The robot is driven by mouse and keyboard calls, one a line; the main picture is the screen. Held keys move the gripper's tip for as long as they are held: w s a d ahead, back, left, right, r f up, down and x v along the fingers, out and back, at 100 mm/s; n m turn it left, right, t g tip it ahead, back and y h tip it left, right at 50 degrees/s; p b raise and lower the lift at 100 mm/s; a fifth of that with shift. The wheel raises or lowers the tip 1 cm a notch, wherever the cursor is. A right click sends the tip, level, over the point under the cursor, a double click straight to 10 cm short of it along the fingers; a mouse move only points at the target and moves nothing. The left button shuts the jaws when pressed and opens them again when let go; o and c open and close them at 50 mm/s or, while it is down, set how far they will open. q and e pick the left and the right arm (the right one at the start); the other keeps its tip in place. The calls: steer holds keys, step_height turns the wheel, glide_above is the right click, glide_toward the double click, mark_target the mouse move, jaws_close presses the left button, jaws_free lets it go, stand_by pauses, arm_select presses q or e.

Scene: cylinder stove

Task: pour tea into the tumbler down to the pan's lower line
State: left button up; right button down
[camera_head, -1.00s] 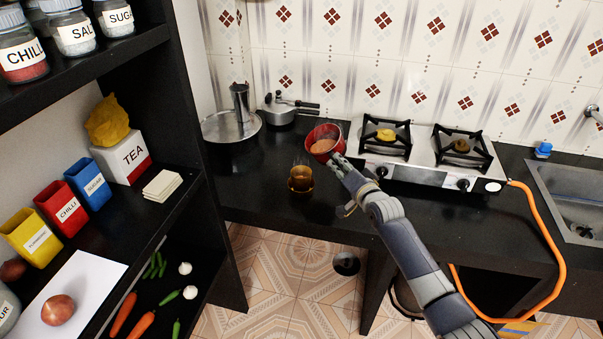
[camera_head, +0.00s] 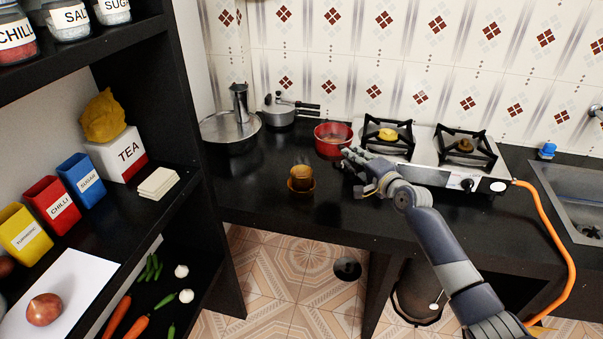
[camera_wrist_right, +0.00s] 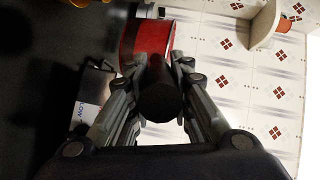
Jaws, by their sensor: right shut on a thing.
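The red pan (camera_head: 332,138) is at the left of the stove, roughly level, above or on the black counter; I cannot tell which. Its inner lines are too small to make out. My right gripper (camera_head: 352,158) is shut on the pan's handle. In the right wrist view the gripper (camera_wrist_right: 158,78) closes around the dark handle (camera_wrist_right: 158,98), with the red pan wall (camera_wrist_right: 135,42) ahead of it. The amber tumbler (camera_head: 301,174) stands upright on an amber saucer (camera_head: 301,187), apart from the pan, to its lower left. Dark tea-coloured content shows in it. My left gripper is out of view.
The stove (camera_head: 430,172) with two burners is right of the pan. A pressure cooker (camera_head: 279,110) and a steel pot with a wide lid (camera_head: 230,128) stand at the back left. A shelf (camera_head: 190,185) fills the left. The counter around the tumbler is clear.

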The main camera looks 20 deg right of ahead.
steer(key=shift+r, duration=0.25)
step_height(320, 180, up, 4)
steer(key=p, duration=0.4)
steer(key=shift+f, duration=0.15)
